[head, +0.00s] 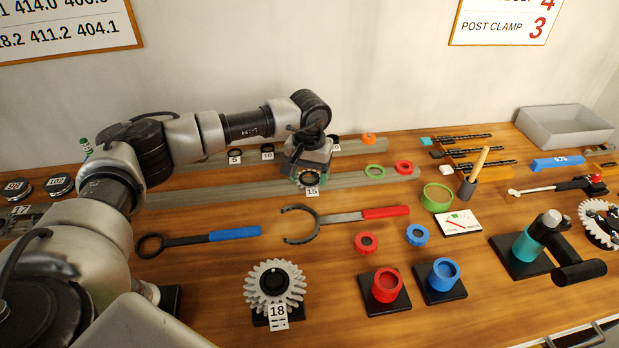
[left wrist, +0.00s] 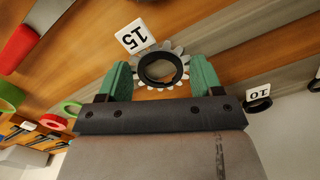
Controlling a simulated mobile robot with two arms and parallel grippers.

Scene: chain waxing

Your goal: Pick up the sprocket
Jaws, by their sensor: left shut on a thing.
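A small grey toothed sprocket with a black hub ring (left wrist: 144,66) and a white tag reading 15 (left wrist: 131,38) sits between the green fingers of my left gripper (left wrist: 160,70). The gripper is shut on it. In the head view the left gripper (head: 309,166) points down by the rear rails, with the sprocket (head: 309,179) below its fingers, partly hidden. I cannot tell whether it touches the rail. A larger sprocket tagged 18 (head: 291,283) stands at the front of the bench. My right gripper is not in view.
A red-handled hook wrench (head: 384,212) and a blue-handled ring wrench (head: 234,233) lie on the bench. A red cup (head: 387,287) and blue cup (head: 443,276) stand front right. A grey bin (head: 562,127) is at the back right. Bare wood lies around the wrenches.

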